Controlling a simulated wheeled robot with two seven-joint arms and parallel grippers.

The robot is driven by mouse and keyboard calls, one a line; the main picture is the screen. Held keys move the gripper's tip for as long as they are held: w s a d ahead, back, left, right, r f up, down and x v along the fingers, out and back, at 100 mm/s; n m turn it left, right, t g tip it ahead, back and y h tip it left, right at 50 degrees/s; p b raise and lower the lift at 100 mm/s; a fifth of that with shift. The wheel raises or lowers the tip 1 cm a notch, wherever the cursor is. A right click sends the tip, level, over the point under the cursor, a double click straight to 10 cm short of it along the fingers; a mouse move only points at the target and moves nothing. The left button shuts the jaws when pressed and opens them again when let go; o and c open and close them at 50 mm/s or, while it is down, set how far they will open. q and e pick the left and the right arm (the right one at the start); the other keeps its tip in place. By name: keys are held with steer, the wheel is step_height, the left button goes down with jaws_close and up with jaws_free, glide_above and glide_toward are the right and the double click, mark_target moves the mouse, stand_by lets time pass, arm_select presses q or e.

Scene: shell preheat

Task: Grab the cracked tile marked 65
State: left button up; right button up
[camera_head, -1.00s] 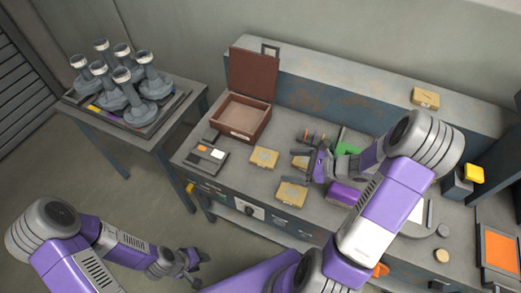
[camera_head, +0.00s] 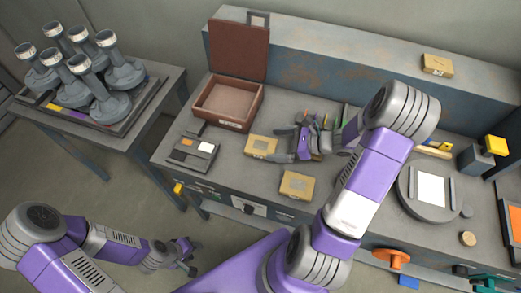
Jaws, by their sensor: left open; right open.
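Several yellow tile-like blocks lie on the workbench; their marks are too small to read, so I cannot tell which is 65. One yellow block (camera_head: 260,146) lies left of my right gripper, another yellow block (camera_head: 297,186) lies nearer the bench's front edge, and a third yellow block (camera_head: 437,65) sits on the raised back ledge. My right gripper (camera_head: 303,152) is open over the bench, between the first two blocks and slightly behind the front one. It hides the surface beneath it. My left gripper (camera_head: 192,258) is open and empty, low in front of the bench.
An open brown box (camera_head: 228,120) stands at the bench's back left, with a small tray (camera_head: 192,153) before it. A side table (camera_head: 150,110) at left carries several grey flared pieces (camera_head: 88,82). A round plate (camera_head: 408,205) and a yellow-topped block (camera_head: 482,158) are at right.

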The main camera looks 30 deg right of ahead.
mark_target(255, 144)
steer(key=b+x, duration=0.2)
steer(key=x, duration=0.5)
steer(key=shift+w+a+f, duration=0.2)
steer(key=shift+w, duration=0.05)
steer(key=shift+c, duration=0.2)
steer(key=c, duration=1)
